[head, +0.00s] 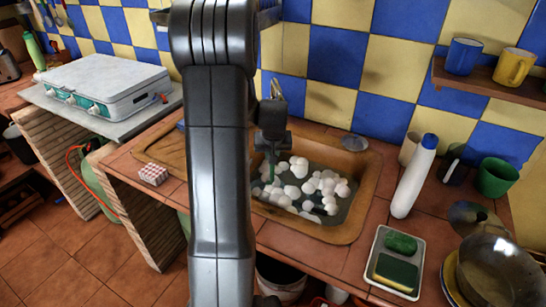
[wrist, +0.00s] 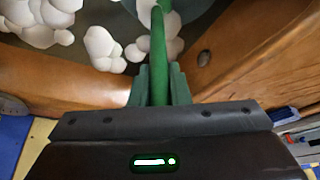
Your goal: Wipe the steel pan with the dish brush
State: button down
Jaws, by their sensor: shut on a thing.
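My gripper (wrist: 158,88) is shut on the green handle of the dish brush (wrist: 158,50). The handle points away from the jaws toward the foam in the sink; the brush head is hidden by foam or out of clear view. In the head view my gripper (head: 272,145) is over the left back part of the sink (head: 345,233), partly behind my arm. White suds cover much of the sink, and I cannot tell what lies under them. A shiny steel pan (head: 497,268) leans at the lower right, among dishes, apart from the brush.
Right of the sink stand a white bottle (head: 414,178) and a tray (head: 372,274) with a sponge (head: 397,271) and a green scrubber (head: 400,243). A green mug (head: 496,176) is behind. A shelf (head: 490,80) holds two mugs. A checked box (head: 153,174) sits left.

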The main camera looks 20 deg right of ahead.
jog(key=shift+r+p, duration=0.6)
jog(key=shift+r, duration=0.85)
